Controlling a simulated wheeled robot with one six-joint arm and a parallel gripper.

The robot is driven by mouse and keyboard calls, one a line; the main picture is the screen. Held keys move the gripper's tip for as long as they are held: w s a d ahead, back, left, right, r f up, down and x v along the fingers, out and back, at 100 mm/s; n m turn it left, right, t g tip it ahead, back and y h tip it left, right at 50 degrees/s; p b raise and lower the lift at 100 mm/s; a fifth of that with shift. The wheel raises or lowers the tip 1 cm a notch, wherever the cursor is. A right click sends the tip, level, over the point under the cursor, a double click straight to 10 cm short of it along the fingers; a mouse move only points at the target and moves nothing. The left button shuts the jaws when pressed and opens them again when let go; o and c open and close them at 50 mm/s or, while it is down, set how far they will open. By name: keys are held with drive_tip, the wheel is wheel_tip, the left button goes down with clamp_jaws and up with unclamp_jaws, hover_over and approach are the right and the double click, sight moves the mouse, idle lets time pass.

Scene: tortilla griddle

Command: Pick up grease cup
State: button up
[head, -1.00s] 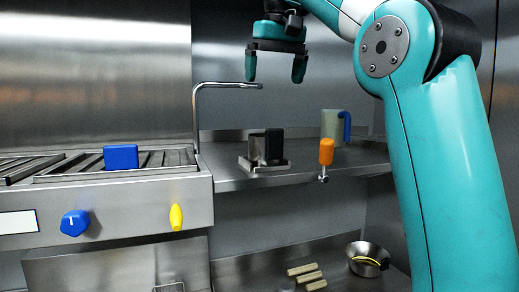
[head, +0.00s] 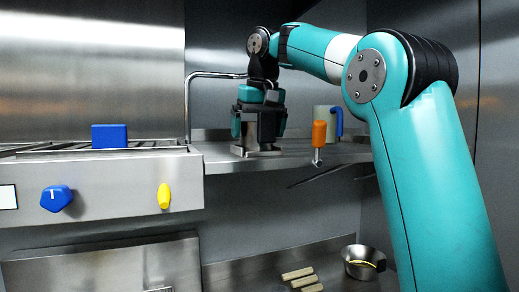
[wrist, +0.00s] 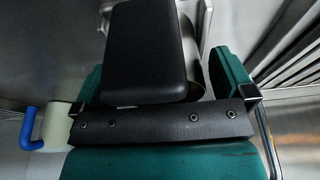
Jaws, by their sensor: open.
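The likely grease cup is a steel cup with a black block-shaped grip (head: 266,127), standing on a small square steel base (head: 250,151) on the shelf. In the wrist view its black grip (wrist: 145,45) is large and near, with part of the round steel body (wrist: 192,60) beside it. My gripper (head: 259,131) is down over the cup, pointing downward. Its teal fingers stand on either side of the cup, open, and in the wrist view a gap shows on the right. Whether the left finger touches is unclear. The cup's lower part is partly hidden.
A pale mug with a blue handle (head: 338,122) and an orange-handled tool (head: 319,136) are close by on the right. A bent steel pipe (head: 188,100) rises at left. The griddle with a blue block (head: 109,136) is further left. A steel bowl (head: 362,265) sits below.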

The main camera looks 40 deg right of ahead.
drive_tip(key=shift+w+f, duration=0.1)
drive_tip(key=shift+f, duration=0.35)
drive_tip(key=shift+r, duration=0.1)
drive_tip(key=c, duration=1)
drive_tip(key=shift+c, duration=0.2)
